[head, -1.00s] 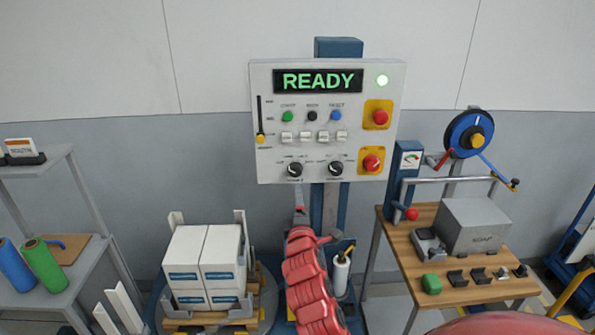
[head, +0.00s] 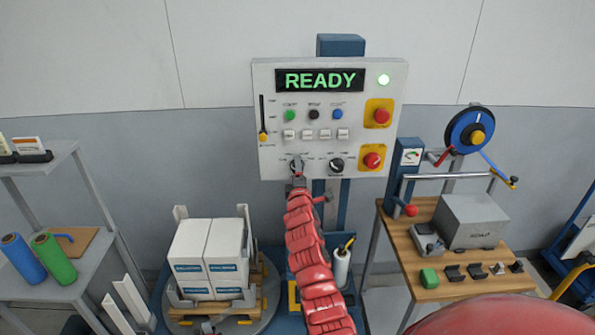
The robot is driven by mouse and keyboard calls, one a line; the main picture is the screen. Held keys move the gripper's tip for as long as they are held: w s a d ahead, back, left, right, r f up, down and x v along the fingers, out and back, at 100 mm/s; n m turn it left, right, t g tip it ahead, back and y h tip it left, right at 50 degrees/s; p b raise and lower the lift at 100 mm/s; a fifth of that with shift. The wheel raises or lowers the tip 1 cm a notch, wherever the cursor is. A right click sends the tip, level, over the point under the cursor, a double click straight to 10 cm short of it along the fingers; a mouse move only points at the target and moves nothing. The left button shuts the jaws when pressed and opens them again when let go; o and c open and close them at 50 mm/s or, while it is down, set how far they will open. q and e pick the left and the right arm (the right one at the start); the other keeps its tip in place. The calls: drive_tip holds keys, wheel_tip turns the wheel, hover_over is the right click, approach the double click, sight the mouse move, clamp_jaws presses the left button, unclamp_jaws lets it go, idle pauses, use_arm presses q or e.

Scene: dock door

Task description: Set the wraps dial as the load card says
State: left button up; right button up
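The control panel (head: 262,90) stands upright on a blue post, with READY on its display (head: 320,80). Two black dials sit low on it: a left dial (head: 295,161) and a right dial (head: 336,165). Their labels are too small to read, so I cannot tell which is the wraps dial. My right gripper (head: 297,168) is at the left dial and partly covers it; whether its fingers are open or shut on the knob is unclear. My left gripper is not seen. White and orange cards (head: 27,144) stand on the left shelf, their print unreadable.
Red stop buttons (head: 381,116) on yellow plates are at the panel's right, and a slider (head: 263,136) is at its left. White boxes (head: 208,252) stand on a pallet below. A wooden bench (head: 455,289) with a grey box is at the right.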

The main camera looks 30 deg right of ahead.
drive_tip(key=shift+w+d, duration=0.15)
drive_tip(key=shift+w, duration=0.1)
clamp_jaws()
drive_tip(key=m+b, duration=0.7)
drive_tip(key=b, duration=0.3)
drive_tip(key=shift+m, duration=0.4)
idle(0.4)
